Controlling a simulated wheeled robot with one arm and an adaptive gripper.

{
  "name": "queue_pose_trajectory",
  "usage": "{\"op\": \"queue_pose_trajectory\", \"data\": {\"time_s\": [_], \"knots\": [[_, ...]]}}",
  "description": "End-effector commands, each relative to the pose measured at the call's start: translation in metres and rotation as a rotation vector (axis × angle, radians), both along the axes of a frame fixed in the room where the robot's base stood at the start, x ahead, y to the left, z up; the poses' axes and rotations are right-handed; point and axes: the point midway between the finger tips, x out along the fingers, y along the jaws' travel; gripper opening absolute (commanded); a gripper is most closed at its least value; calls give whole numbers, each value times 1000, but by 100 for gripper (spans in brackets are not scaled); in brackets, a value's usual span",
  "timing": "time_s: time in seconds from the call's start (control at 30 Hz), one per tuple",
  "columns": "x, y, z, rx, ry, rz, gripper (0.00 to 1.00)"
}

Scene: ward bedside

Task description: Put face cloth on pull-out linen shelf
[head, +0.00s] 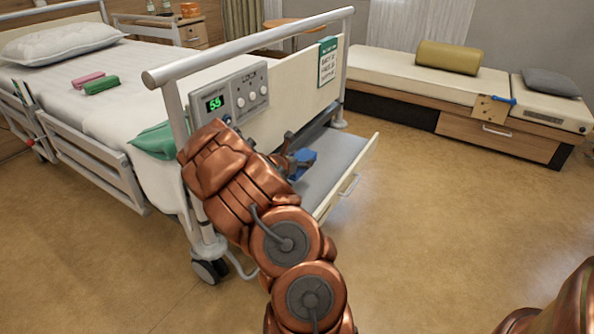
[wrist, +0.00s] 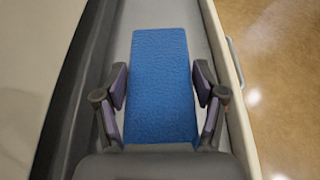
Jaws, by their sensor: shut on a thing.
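The face cloth is a blue folded piece (wrist: 161,85) between the two fingers of my gripper (wrist: 161,90) in the wrist view. My gripper is shut on it from both sides. In the head view a part of the blue cloth (head: 303,158) shows past my arm, over the pull-out linen shelf. The grey pull-out linen shelf (head: 335,165) stands open at the foot of the bed, and in the wrist view its surface (wrist: 205,45) lies below the cloth. I cannot tell whether the cloth touches the shelf. My arm hides much of the gripper in the head view.
The bed footboard with its control panel (head: 232,100) and rail (head: 250,45) rises beside my arm. A green cloth (head: 155,141) hangs at the mattress corner. A bench (head: 430,75) stands against the back wall. Open floor (head: 450,230) lies to the right.

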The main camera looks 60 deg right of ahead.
Motion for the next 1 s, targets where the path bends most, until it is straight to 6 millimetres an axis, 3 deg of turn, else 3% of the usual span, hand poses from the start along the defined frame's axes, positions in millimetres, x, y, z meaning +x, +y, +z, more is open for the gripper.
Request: {"op": "queue_pose_trajectory", "data": {"time_s": [0.3, 0.53, 0.8, 1.0], "knots": [[-2, -1, -52, 1, 2, -4, 38], [-1, -1, -66, 2, 1, -2, 38], [0, 0, -97, 2, 1, 0, 38], [0, 0, -97, 0, 0, 0, 38]]}}
